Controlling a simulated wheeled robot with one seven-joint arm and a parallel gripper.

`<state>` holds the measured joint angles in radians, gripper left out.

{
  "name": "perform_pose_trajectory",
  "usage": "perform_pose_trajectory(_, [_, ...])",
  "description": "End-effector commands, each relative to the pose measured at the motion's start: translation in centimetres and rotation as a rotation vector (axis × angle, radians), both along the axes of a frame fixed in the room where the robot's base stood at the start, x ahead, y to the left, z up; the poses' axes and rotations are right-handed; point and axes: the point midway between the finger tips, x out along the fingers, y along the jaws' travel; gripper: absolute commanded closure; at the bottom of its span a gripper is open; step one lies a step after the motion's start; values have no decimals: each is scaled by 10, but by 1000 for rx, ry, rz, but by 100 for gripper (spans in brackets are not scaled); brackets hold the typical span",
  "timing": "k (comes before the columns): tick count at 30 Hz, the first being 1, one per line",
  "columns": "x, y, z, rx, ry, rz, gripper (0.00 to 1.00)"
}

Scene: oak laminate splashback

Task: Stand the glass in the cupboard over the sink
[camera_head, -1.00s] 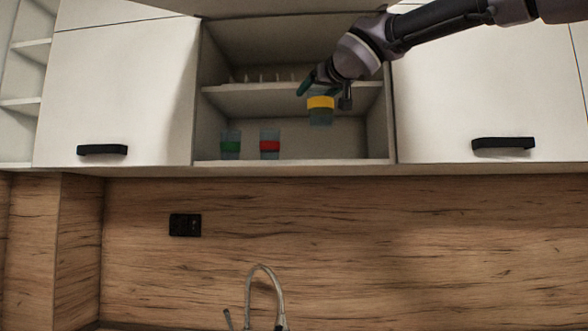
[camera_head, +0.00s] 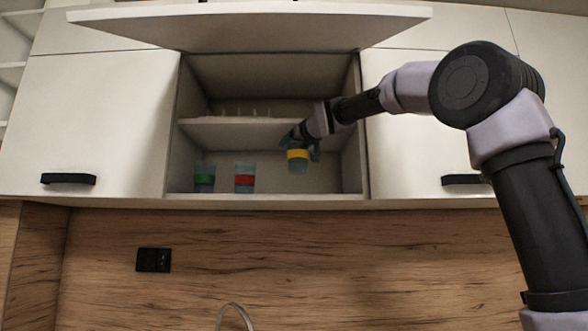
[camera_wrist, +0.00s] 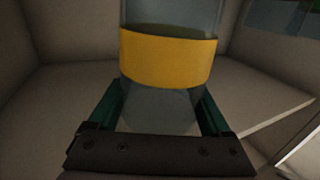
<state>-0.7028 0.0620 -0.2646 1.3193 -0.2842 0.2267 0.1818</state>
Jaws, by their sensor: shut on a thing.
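The glass (camera_head: 298,166) is clear blue-grey with a yellow band. My gripper (camera_head: 292,139) is shut on it and holds it upright in the open cupboard's lower compartment, its base above the cupboard floor (camera_head: 300,195). In the wrist view, the glass (camera_wrist: 168,60) fills the middle, between the green fingers of my gripper (camera_wrist: 160,115). The cupboard (camera_head: 350,130) is over the sink; its flap door (camera_head: 250,28) is raised.
A glass with a green band (camera_head: 204,179) and one with a red band (camera_head: 244,179) stand on the cupboard floor to the left. The middle shelf (camera_head: 225,132) is above them and bears several thin upright things. A faucet (camera_head: 235,312) is below. The floor to the right is clear.

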Motion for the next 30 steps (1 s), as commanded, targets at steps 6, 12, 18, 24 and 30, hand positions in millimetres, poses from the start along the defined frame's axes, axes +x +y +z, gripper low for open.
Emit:
perform_pose_trajectory(6, [25, -1, 0, 2, 1, -2, 100])
perform_pose_trajectory(12, [23, 2, -25, -1, 2, 3, 100])
perform_pose_trajectory(18, [23, 1, -38, -1, 1, 2, 100])
perform_pose_trajectory(24, [23, 2, -56, -1, 2, 4, 100])
perform_pose_trajectory(30, [27, 0, -69, 0, 1, 0, 100])
